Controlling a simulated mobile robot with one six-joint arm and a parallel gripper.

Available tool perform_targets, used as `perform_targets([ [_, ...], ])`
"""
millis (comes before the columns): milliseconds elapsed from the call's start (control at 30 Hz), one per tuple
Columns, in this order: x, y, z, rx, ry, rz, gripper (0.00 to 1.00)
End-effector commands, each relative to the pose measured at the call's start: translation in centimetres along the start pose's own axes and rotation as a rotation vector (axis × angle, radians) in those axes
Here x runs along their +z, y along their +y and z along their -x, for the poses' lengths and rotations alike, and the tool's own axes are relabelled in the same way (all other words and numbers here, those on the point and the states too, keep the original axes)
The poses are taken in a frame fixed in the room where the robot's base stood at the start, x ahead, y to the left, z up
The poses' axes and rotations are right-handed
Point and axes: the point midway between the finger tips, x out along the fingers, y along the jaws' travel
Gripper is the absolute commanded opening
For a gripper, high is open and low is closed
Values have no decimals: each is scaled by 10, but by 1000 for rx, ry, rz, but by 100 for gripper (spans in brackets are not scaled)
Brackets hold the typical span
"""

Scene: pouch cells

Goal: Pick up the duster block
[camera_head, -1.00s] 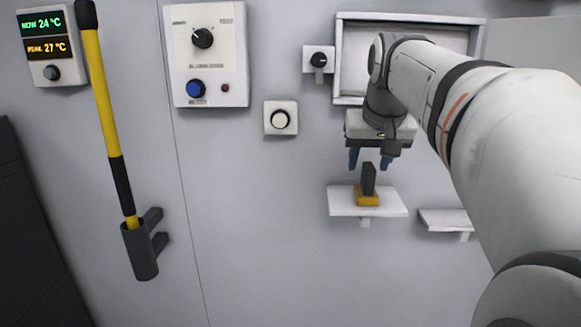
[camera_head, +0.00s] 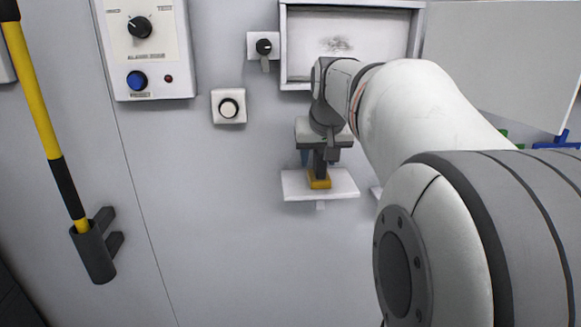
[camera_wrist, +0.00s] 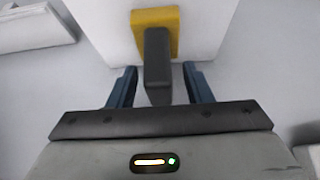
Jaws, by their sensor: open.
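The duster block has a yellow base (camera_head: 320,181) and an upright dark grey grip (camera_wrist: 157,58). It sits on a small white shelf (camera_head: 345,190) fixed to the wall. My gripper (camera_head: 319,160) is just above the shelf, over the block. In the wrist view my gripper (camera_wrist: 160,85) is open, with one blue finger on each side of the dark grip. Gaps show between the fingers and the grip. The yellow base (camera_wrist: 168,18) lies beyond the fingertips on the shelf. In the head view my gripper partly hides the grip.
A framed white board (camera_head: 345,45) with a dark smudge is above the shelf. A knob switch (camera_head: 263,48), a round button box (camera_head: 228,106) and a control panel (camera_head: 150,50) are on the wall to the left. A yellow pole (camera_head: 35,100) stands in a dark holder (camera_head: 93,255).

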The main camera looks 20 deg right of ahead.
Motion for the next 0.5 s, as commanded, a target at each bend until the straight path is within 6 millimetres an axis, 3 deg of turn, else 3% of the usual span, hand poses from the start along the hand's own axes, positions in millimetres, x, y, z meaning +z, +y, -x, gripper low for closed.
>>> perform_targets([
  [500, 0, 1, 0, 1, 0, -1, 6],
])
